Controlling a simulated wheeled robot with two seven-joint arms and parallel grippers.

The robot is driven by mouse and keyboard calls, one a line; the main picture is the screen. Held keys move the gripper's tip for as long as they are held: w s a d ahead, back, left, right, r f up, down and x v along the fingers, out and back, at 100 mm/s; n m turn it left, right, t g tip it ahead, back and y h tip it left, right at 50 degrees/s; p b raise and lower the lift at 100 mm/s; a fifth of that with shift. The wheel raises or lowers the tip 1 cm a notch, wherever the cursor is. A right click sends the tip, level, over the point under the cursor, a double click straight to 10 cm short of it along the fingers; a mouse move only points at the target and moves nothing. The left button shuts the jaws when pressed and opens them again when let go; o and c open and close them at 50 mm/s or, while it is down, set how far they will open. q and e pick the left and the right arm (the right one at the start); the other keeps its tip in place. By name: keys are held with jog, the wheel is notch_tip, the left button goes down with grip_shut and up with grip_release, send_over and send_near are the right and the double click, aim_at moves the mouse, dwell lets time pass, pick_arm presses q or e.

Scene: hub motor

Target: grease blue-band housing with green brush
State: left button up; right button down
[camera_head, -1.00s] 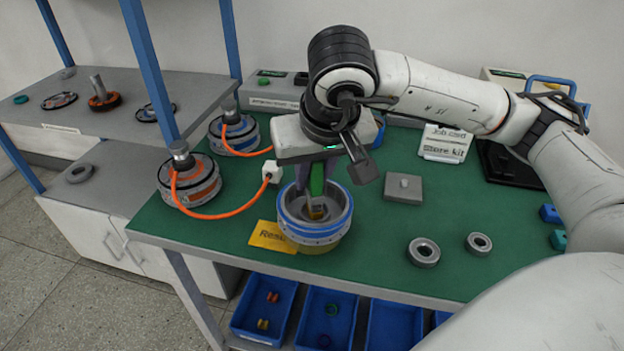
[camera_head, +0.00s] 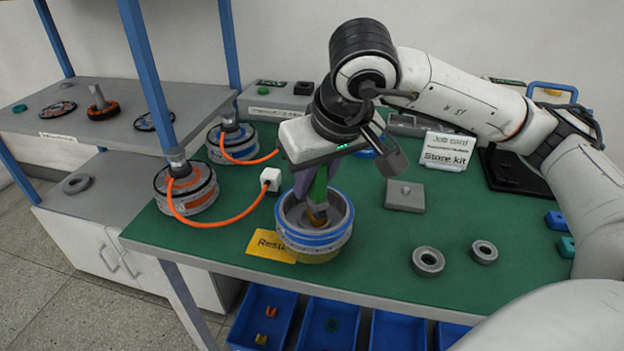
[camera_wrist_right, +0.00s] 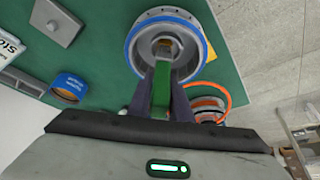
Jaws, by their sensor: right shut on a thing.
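The blue-band housing (camera_head: 315,237) is an open grey cup with a blue ring, standing on the green bench by a yellow card. My right gripper (camera_head: 314,192) is shut on the green brush (camera_head: 318,188). The brush points down, and its tan bristle end is inside the housing's bowl. In the right wrist view the green handle (camera_wrist_right: 161,88) lies between the purple fingers, and the housing (camera_wrist_right: 138,50) is just beyond them. Whether the bristles touch the housing's inner wall cannot be told. My left gripper is not in view.
An orange-band motor (camera_head: 186,188) with an orange cable and white plug (camera_head: 271,179) stands to the left, a blue-band motor (camera_head: 232,143) behind it. A grey block (camera_head: 405,197) and two grey rings (camera_head: 428,261) lie to the right. Blue bins (camera_head: 330,322) sit below the front edge.

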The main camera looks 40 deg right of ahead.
jog(key=m+h, duration=0.1)
jog(key=m, duration=0.3)
jog(key=shift+a+m+g+h, duration=0.1)
jog(key=shift+m+g+h, duration=0.2)
jog(key=shift+h, duration=0.1)
jog(key=shift+m+p, duration=0.35)
jog(key=shift+m, duration=0.15)
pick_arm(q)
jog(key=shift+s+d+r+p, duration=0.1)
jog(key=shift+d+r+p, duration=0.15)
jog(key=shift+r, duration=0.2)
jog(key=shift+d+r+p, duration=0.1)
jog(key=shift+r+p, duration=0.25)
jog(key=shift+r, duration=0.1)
pick_arm(e)
jog(key=shift+m+g+h, duration=0.3)
jog(key=shift+m, duration=0.2)
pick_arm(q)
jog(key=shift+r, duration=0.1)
